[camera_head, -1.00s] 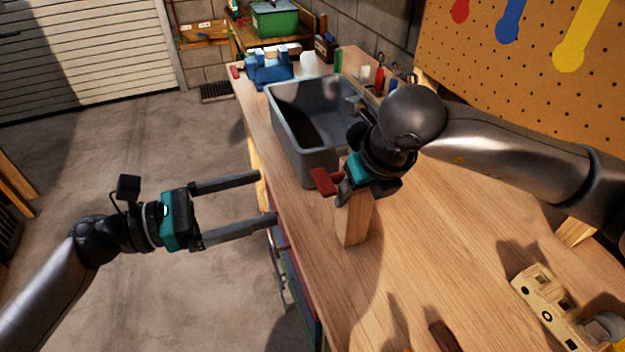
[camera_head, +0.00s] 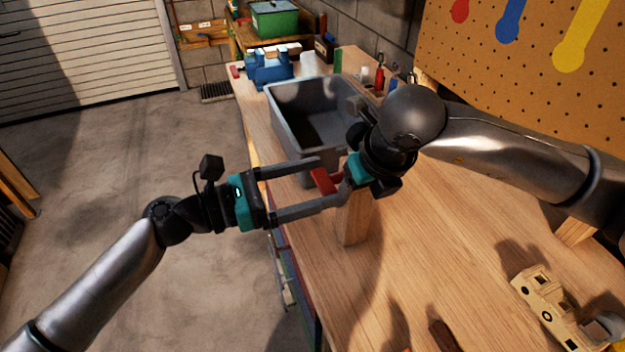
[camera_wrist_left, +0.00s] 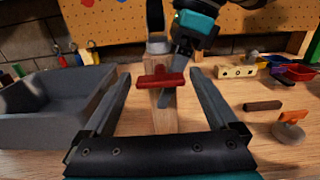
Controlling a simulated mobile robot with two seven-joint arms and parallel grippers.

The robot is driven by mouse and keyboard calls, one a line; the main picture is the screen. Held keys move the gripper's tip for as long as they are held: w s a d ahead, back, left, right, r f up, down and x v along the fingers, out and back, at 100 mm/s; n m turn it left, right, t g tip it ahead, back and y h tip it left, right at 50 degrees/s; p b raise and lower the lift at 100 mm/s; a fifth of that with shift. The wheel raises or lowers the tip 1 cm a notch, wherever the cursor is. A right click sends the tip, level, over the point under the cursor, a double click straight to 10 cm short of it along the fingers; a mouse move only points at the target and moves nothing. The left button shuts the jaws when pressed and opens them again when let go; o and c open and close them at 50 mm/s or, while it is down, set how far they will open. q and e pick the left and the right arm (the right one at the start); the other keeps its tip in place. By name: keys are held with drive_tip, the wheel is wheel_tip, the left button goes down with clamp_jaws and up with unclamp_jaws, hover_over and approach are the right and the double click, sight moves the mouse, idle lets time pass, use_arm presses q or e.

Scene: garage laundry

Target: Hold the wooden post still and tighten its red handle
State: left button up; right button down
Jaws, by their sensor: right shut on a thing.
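The wooden post (camera_head: 353,220) stands upright on the workbench near its left edge. Its red handle (camera_head: 323,181) sticks out from the upper part of the post, on the left. My right gripper (camera_head: 348,183) is shut at the top of the post, behind the handle; its fingertips are partly hidden. My left gripper (camera_head: 329,180) is open, with one finger on each side of the red handle and no clear contact. In the left wrist view the red handle (camera_wrist_left: 162,80) lies crosswise between the open fingers, in front of the post (camera_wrist_left: 163,117).
A grey tub (camera_head: 275,110) stands behind the post on the workbench (camera_head: 450,260). A blue vise (camera_head: 268,68) and a green bin (camera_head: 274,18) are farther back.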

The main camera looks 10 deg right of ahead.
use_arm(q)
drive_tip(key=c, duration=1.1)
drive_tip(key=shift+c, duration=0.3)
